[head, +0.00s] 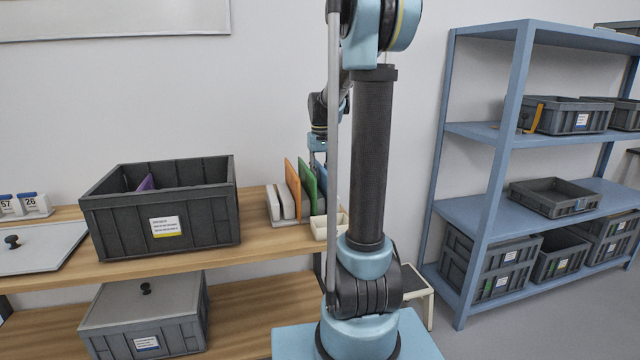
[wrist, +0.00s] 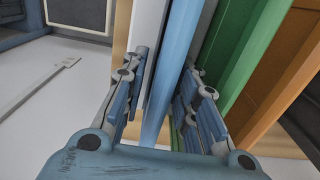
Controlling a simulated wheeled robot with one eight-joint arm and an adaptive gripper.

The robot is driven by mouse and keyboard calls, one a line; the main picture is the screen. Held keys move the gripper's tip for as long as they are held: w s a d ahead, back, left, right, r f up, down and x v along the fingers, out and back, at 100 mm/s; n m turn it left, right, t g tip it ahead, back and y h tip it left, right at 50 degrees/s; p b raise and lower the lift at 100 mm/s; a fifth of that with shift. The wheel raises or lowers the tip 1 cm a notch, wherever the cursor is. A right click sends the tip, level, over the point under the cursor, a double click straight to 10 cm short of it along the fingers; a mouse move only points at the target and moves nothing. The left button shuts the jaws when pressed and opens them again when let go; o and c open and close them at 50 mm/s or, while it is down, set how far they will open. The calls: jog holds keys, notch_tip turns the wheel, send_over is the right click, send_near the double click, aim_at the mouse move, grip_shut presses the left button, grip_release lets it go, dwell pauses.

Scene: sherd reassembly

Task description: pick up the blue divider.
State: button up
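The blue divider (wrist: 177,60) stands on edge in the wrist view, running between the two fingers of my gripper (wrist: 168,95). The fingers are spread, one on each side of it, with a narrow gap at the left finger; contact at the right finger is unclear. In the head view the blue divider (head: 322,179) stands at the right end of the divider row, partly hidden by my arm. My gripper (head: 318,160) is over it there, mostly hidden. The green divider (head: 307,184) and the orange divider (head: 292,188) stand to its left.
The dividers stand in a pale rack at the right end of the wooden bench (head: 190,262). A dark grey crate (head: 110,232) with something purple inside stands left of them. A grey lid (head: 40,250) lies farther left. A blue shelf unit (head: 480,210) with crates stands at right.

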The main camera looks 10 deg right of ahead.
jog(key=shift+f, duration=1.15)
jog(key=shift+c, duration=0.6)
grip_shut()
jog(key=shift+r, duration=0.15)
notch_tip(320, 180, up, 18)
